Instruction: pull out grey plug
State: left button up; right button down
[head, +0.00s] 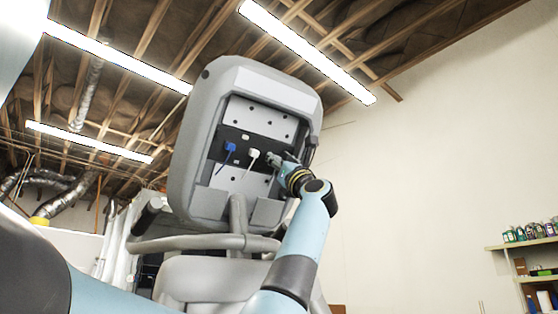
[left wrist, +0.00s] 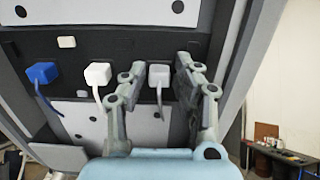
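The grey plug (left wrist: 159,76) sits in the dark socket strip on the back of the elliptical's console, its cord hanging down. In the left wrist view my left gripper (left wrist: 161,68) is open, with one finger on each side of the grey plug. Narrow gaps seem to show beside the plug; whether a finger touches it I cannot tell. In the head view my left gripper (head: 277,157) is at the right of the socket strip and largely covers the grey plug. My right gripper is not in view.
A white plug (left wrist: 97,74) and a blue plug (left wrist: 42,73) sit to the left in the same strip, cords hanging. The console housing (head: 190,130) has a raised rim around the panel. Shelves with cans (head: 530,232) stand far right.

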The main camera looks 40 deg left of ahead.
pick_arm(q)
grip_shut()
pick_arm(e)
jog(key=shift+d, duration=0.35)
